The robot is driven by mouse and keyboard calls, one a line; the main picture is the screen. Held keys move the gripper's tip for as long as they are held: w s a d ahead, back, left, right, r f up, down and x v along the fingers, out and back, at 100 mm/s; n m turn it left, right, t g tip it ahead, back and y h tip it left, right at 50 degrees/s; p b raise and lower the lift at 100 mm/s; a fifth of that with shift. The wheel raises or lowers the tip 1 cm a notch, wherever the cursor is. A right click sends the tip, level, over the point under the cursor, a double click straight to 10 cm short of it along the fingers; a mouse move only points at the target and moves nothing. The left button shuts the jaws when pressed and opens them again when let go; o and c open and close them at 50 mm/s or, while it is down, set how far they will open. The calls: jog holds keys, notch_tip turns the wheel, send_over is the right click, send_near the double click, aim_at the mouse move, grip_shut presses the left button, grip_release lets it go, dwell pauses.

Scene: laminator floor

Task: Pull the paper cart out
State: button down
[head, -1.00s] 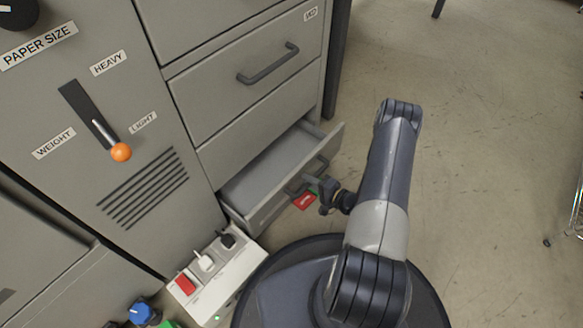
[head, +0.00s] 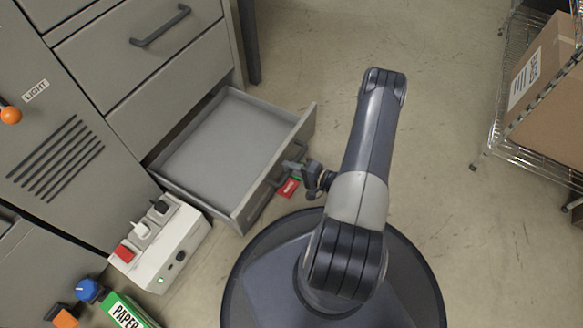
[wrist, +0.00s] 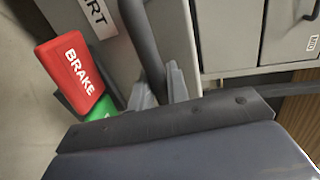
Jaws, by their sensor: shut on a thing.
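The paper cart (head: 225,150) is the low grey drawer-like box under the cabinet in the head view. It stands well out of its bay, and its tray looks empty. My gripper (head: 297,170) is at its front, shut on the cart's dark handle (wrist: 147,50). The fingers partly hide the handle. In the wrist view a red pedal marked BRAKE (wrist: 76,76) is beside the handle, with a green part (wrist: 103,114) below it. A label ending in "RT" (wrist: 96,14) is on the cart's front.
A green paper box (head: 127,312) is at bottom left. A wire rack with a cardboard box (head: 545,90) stands at the right.

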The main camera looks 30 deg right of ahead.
jog(key=shift+d, duration=0.1)
jog(key=c, duration=1.4)
grip_release()
jog(key=shift+s+d, duration=0.1)
